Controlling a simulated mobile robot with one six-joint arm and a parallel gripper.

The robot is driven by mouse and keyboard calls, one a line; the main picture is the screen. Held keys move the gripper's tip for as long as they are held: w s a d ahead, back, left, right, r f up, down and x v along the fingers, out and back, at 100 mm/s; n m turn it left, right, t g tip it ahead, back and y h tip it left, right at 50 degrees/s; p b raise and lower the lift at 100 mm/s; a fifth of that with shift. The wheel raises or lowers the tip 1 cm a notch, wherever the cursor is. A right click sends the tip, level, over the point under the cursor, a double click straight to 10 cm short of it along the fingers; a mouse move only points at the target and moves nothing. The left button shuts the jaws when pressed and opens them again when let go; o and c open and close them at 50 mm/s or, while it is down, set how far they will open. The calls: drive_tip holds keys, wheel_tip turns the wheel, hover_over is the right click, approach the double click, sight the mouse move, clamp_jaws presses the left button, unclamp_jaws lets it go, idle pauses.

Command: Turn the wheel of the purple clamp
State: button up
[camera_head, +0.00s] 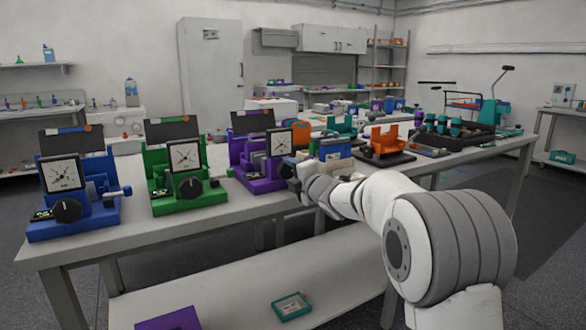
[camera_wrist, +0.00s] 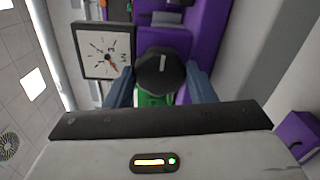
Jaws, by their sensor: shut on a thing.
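The purple clamp (camera_head: 262,186) stands on the bench, with a square white dial (camera_head: 280,143) on its front. It also fills the top of the wrist view (camera_wrist: 208,40), seen turned on its side, with the dial left of the wheel. Its black wheel (camera_wrist: 161,72) has a pale mark on its face. My gripper (camera_wrist: 161,80) is shut on the wheel, with one blue-grey finger on each side of it. In the head view my gripper (camera_head: 302,184) is at the clamp's front right and hides the wheel.
A green clamp (camera_head: 185,195) and a blue clamp (camera_head: 65,225) stand to the left on the same bench (camera_head: 130,240). An orange clamp (camera_head: 385,145) stands to the right, past my arm. A lower shelf (camera_head: 240,290) holds a teal-framed device (camera_head: 291,305).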

drive_tip(key=m+p, duration=0.1)
drive_tip(key=m, duration=0.1)
drive_tip(key=m+p, duration=0.2)
drive_tip(key=m, duration=0.1)
drive_tip(key=shift+d+r+m, duration=0.15)
drive_tip(key=shift+r+m, duration=0.1)
drive_tip(key=shift+m, duration=0.05)
drive_tip(key=m+p, duration=0.3)
drive_tip(key=m, duration=0.3)
drive_tip(key=shift+p, duration=0.4)
drive_tip(key=m+p, duration=0.3)
drive_tip(key=m, duration=0.3)
drive_tip(key=shift+f+m+p, duration=0.1)
drive_tip(key=shift+m+p, duration=0.25)
drive_tip(key=shift+m, duration=0.05)
drive_tip(key=m+p, duration=0.2)
drive_tip(key=m, duration=0.2)
drive_tip(key=shift+f+m, duration=0.15)
drive_tip(key=shift+m, duration=0.15)
drive_tip(key=o, duration=1)
drive_tip(key=shift+a+f, duration=0.1)
drive_tip(key=shift+a, duration=0.1)
drive_tip(key=shift+c, duration=0.2)
drive_tip(key=v, duration=0.7)
drive_tip(key=shift+s+d, duration=0.25)
drive_tip(key=shift+s, duration=0.1)
